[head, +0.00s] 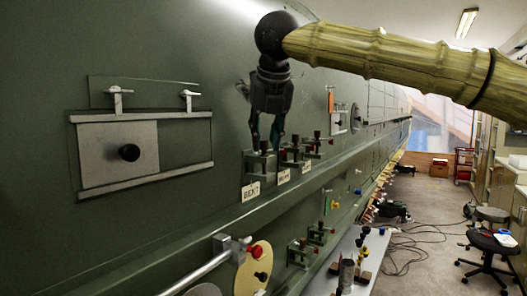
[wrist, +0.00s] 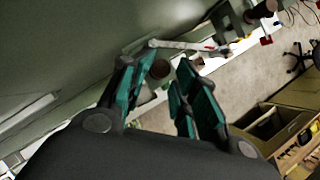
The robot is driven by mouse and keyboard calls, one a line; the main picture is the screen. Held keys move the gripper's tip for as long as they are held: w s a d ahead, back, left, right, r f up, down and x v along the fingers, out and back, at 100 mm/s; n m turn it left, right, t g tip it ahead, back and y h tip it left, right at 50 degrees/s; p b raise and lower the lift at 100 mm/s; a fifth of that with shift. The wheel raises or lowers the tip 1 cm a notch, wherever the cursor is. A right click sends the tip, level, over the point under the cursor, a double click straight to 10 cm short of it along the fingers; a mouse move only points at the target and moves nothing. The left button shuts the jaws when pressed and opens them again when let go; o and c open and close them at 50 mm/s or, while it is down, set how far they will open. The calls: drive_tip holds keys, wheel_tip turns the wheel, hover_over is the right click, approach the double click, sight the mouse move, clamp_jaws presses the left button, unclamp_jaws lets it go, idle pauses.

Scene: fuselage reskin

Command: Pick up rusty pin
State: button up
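My gripper (head: 266,146) points down at the nearest of three small pin holders on the green fuselage ledge. Its two teal fingers are apart. A pin with a dark reddish head (head: 264,147) stands in that near holder, between or just behind the fingertips. In the wrist view the open fingers (wrist: 172,72) have a brown round pin head (wrist: 160,68) between their tips, closer to the left finger; I cannot tell whether they touch. Two more pins stand in the middle holder (head: 290,157) and the far holder (head: 311,153).
A hatch panel (head: 120,150) with a black knob is on the wall at left. Below the ledge are a yellow disc (head: 253,268) and a pale bar (head: 198,272). A narrow table (head: 372,262) stands lower right. The aisle floor (head: 420,220) has cables and stools.

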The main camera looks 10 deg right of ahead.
drive_tip(key=shift+s+a, duration=0.15)
drive_tip(key=shift+c, duration=0.6)
drive_tip(key=shift+w+d+f, duration=0.1)
drive_tip(key=shift+w+f, duration=0.1)
drive_tip(key=shift+w, duration=0.3)
drive_tip(key=shift+w+d+f, duration=0.1)
drive_tip(key=shift+w+f, duration=0.1)
drive_tip(key=shift+w, duration=0.25)
clamp_jaws()
drive_tip(key=shift+d, duration=0.1)
drive_tip(key=shift+s, duration=0.15)
